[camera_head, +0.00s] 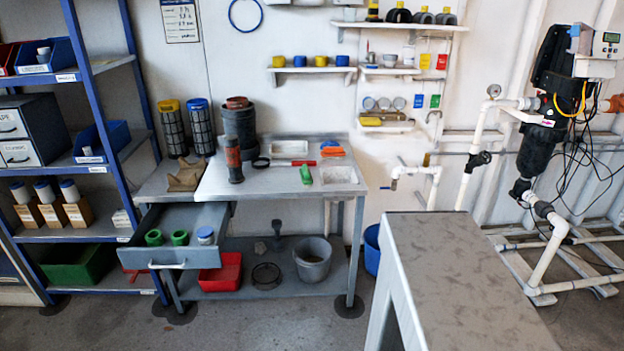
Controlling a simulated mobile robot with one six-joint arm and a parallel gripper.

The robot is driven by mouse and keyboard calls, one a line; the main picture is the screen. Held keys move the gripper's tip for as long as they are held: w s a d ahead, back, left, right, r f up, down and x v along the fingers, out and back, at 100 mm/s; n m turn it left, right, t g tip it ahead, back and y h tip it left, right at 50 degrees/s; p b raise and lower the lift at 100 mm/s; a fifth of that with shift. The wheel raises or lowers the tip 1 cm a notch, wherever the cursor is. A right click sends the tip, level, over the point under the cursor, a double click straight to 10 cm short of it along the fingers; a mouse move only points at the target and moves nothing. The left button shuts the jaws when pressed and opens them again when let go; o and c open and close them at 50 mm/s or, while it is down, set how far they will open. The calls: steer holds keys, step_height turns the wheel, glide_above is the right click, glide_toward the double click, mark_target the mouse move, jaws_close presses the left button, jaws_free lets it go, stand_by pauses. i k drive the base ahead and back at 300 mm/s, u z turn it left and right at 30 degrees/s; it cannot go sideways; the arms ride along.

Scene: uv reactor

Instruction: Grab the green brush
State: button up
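A small green object (306,174), which looks like the green brush, lies on the light top of the workbench (255,182), right of its middle. It is too small to make out bristles. A red item (304,163) lies just behind it, close to it or touching. The grey sink basin (340,175) is to its right. My gripper is not in view, so its state and its distance from the brush do not show.
An open drawer (175,258) with green cups (154,238) juts out at the bench's left front. A grey-topped table (470,265) stands in the right foreground. A blue bucket (372,250) is on the floor between. Floor before the bench is clear.

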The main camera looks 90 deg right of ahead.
mark_target(306, 176)
steer(key=z, duration=4.7)
steer(key=i, duration=0.1)
steer(key=u, duration=2.95)
steer(key=k, duration=0.9)
steer(key=u, duration=0.15)
steer(key=i, duration=0.8)
